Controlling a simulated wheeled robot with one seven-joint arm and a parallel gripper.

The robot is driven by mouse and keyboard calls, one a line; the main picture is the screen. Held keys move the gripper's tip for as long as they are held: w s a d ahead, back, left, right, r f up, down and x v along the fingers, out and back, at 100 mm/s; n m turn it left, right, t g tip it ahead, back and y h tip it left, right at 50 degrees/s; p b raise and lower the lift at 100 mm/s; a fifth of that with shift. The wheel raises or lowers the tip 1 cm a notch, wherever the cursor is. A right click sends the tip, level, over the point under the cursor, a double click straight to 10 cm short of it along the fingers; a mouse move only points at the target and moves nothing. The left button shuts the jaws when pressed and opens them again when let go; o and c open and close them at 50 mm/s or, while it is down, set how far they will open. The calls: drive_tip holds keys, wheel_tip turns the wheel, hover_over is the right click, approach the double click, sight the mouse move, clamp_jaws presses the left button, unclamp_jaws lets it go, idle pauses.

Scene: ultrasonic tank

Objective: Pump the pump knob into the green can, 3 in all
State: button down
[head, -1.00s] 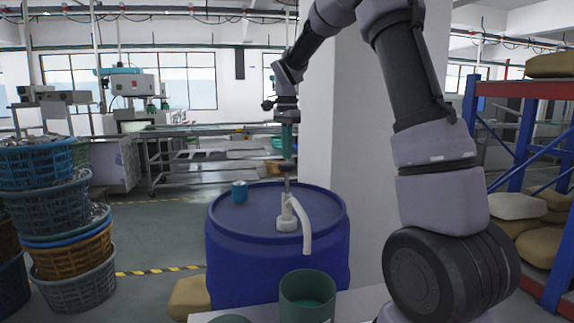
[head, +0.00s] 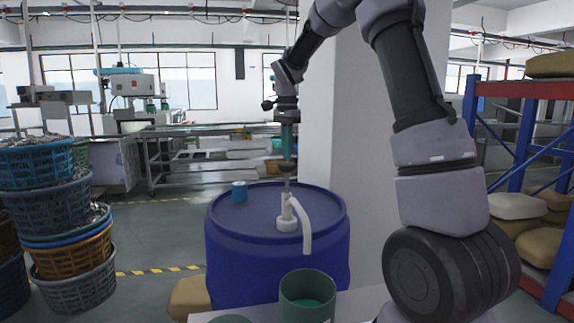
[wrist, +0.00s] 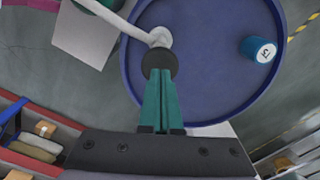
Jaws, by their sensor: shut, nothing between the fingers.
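The pump knob (wrist: 160,60) is a dark round disc on top of a thin rod, above a white pump on the blue drum (head: 270,260). My gripper (head: 288,150) is shut and empty, pointing down with its green fingertips at the knob. In the wrist view the fingertips (wrist: 158,78) overlap the knob; whether they touch it is hard to tell. The white spout (head: 306,228) curves down toward the green can (head: 305,284), which stands in front of the drum. Green liquid shows inside the can. No stream is visible at the spout.
A small blue can (head: 239,192) stands on the drum lid, left of the pump. The green can stands on a pale surface (head: 345,303). Another green round top (head: 230,319) shows at the bottom edge. A pillar (head: 340,150) rises behind my arm. Stacked baskets (head: 60,240) stand left.

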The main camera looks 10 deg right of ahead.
sight(287, 164)
drive_tip(key=shift+f, duration=3.35)
drive_tip(key=shift+r, duration=3.3)
drive_tip(key=shift+f, duration=3.3)
drive_tip(key=shift+r, duration=0.1)
drive_tip(key=shift+r, duration=3.2)
drive_tip(key=shift+f, duration=0.15)
